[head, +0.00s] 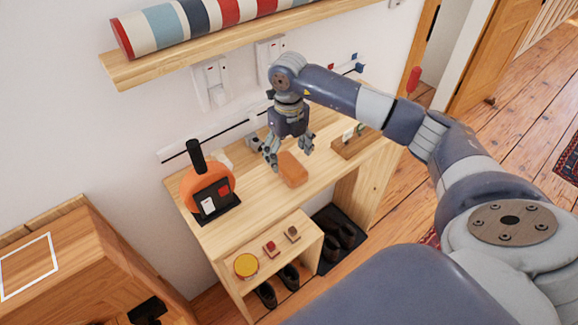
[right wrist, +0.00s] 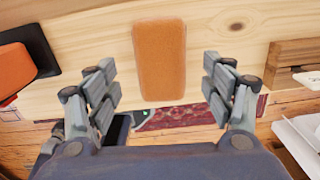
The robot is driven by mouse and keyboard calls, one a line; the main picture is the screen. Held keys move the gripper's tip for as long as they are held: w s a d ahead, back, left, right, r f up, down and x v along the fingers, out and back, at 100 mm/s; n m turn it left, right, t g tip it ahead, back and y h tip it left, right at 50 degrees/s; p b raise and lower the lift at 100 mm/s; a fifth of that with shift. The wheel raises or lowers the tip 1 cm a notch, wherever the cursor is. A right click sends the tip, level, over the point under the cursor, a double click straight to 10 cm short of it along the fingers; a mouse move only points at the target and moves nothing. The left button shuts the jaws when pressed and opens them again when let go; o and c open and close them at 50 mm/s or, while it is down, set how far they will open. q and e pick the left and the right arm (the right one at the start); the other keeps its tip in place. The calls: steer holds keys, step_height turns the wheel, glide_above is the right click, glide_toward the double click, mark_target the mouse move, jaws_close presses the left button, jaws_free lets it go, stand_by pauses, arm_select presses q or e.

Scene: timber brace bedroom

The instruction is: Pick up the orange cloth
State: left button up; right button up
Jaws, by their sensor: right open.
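The orange cloth (head: 293,169) is a small folded rectangular block lying flat on the wooden desk (head: 250,196). In the right wrist view the cloth (right wrist: 159,58) is upright in the picture, centred between the fingers. My right gripper (head: 288,150) hangs pointing down just above and behind the cloth. Its fingers (right wrist: 160,85) are spread apart on either side of the cloth, not touching it, with nothing held. My left gripper is not in view.
An orange round object with a black handle (head: 208,190) stands on a black base at the desk's left. A wooden tray (head: 358,143) sits to the right. A lower shelf holds a yellow round tin (head: 246,265) and two small blocks. A wall shelf (head: 190,55) runs above.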

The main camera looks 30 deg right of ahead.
mark_target(289, 164)
step_height(289, 164, down, 4)
steer(key=shift+s+r+p, duration=0.15)
steer(key=shift+p, duration=0.55)
steer(key=shift+d+f, duration=0.1)
steer(key=shift+f, duration=0.3)
steer(key=shift+c, duration=0.2)
steer(key=c, duration=1.1)
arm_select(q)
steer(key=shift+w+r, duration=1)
arm_select(e)
steer(key=shift+r, duration=0.2)
step_height(289, 164, up, 8)
steer(key=shift+r+b, duration=0.25)
steer(key=shift+b, duration=0.95)
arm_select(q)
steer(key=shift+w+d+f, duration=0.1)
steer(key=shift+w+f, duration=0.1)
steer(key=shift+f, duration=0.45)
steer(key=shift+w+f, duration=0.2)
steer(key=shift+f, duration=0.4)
arm_select(e)
steer(key=shift+r, duration=0.6)
